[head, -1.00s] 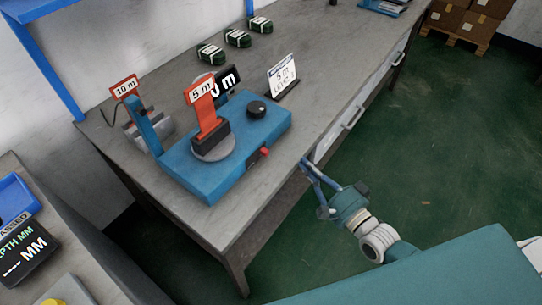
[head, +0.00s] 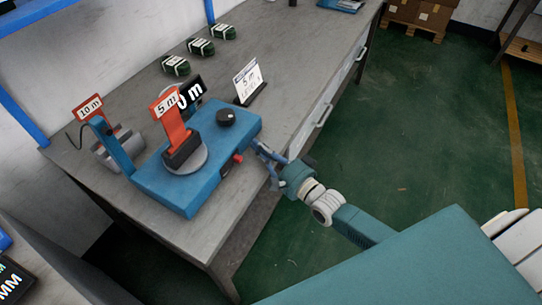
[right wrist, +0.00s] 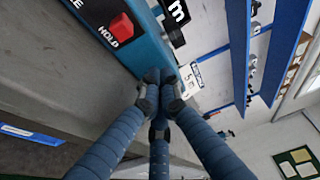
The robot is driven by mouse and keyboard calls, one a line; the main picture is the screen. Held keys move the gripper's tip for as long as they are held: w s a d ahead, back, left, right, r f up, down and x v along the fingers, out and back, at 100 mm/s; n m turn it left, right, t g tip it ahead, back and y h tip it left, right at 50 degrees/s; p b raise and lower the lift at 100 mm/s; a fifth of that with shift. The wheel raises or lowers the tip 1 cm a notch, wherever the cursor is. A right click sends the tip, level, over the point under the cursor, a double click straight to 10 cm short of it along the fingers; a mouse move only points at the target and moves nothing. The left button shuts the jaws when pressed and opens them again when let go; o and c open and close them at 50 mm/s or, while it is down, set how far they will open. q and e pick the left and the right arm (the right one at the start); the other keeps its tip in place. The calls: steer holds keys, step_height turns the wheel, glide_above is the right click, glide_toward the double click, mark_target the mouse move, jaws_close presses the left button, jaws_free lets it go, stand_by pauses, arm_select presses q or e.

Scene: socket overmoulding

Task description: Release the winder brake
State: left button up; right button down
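The blue winder (head: 165,191) sits on the grey bench, with a round grey disc on top carrying a dark block and a red "5 m" tag (head: 167,105). A small red switch (head: 238,158) is on its front right side. In the right wrist view the red switch (right wrist: 118,28) stands beside the word "HOLD". A black knob (head: 226,117) is on the winder's top. My right gripper (head: 261,151) is beside the winder's right corner, apart from the red switch. In the right wrist view its fingertips (right wrist: 160,92) are drawn together with nothing visible between them. My left gripper is not in view.
A "10 m" tagged holder (head: 90,107) stands left of the winder. Behind are a black display (head: 190,90), a "5 m" sign (head: 247,81) and several dark green bundles (head: 200,47). The bench front has drawer handles (head: 323,115). Green floor lies open at right.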

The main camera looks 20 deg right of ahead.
mark_target(238, 161)
steer(key=s+a, duration=0.1)
steer(key=a+p, duration=0.1)
steer(key=shift+s+a+r, duration=0.1)
steer(key=shift+s+a, duration=0.25)
steer(key=shift+s, duration=0.05)
steer(key=shift+s+a, duration=0.2)
steer(key=shift+a, duration=0.1)
steer(key=s+a+p, duration=0.2)
steer(key=a, duration=0.1)
steer(key=shift+s+a, duration=0.1)
steer(key=shift+s, duration=0.25)
steer(key=shift+s+a, duration=0.2)
steer(key=shift+a, duration=0.15)
